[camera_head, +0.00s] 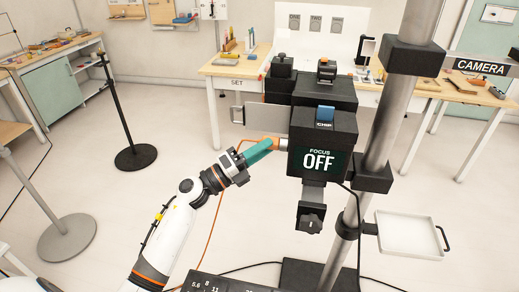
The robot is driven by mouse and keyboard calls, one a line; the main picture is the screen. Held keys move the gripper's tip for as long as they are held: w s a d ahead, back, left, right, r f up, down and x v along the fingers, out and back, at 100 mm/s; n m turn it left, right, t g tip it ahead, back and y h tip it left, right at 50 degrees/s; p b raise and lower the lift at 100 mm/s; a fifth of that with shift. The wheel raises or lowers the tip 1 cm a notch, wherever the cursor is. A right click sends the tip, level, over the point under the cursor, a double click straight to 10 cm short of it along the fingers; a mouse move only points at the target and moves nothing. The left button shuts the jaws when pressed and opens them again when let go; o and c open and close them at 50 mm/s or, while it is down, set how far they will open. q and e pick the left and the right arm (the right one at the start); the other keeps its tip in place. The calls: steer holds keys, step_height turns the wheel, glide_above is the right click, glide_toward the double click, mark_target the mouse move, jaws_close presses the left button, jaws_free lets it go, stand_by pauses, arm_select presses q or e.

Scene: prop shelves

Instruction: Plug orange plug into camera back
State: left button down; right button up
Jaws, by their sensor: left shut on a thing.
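The camera (322,133) is a black box on a metal pole, with a panel reading FOCUS OFF facing me. The orange plug (272,140) is at the left side of the camera's lower body. My left gripper (262,149), with teal fingers, is shut on the orange plug. The plug points right, and a small pale metal part (284,144) shows between it and the camera. I cannot tell whether the plug is inside a socket. An orange cord (212,222) loops behind the gripper and hangs to the floor. My right gripper is not in view.
The metal pole (376,135) stands just right of the camera. A white tray (409,234) is attached low on the right. Worktables with props stand behind, one (228,69) marked SET. A black-based stand (135,157) is at the left. The floor between is open.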

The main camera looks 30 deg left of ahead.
arm_select(q)
steer(key=shift+d, duration=0.3)
steer(key=c, duration=1.6)
jaws_free()
steer(key=o, duration=0.3)
steer(key=shift+d, duration=0.15)
steer(key=shift+o, duration=1.2)
steer(key=shift+w+d, duration=0.2)
steer(key=shift+d, duration=0.1)
steer(key=shift+s+a+f, duration=0.15)
steer(key=shift+s+a, duration=0.1)
steer(key=shift+a, duration=0.2)
steer(key=b+v, duration=0.4)
steer(key=v, duration=0.7)
steer(key=shift+s, duration=0.2)
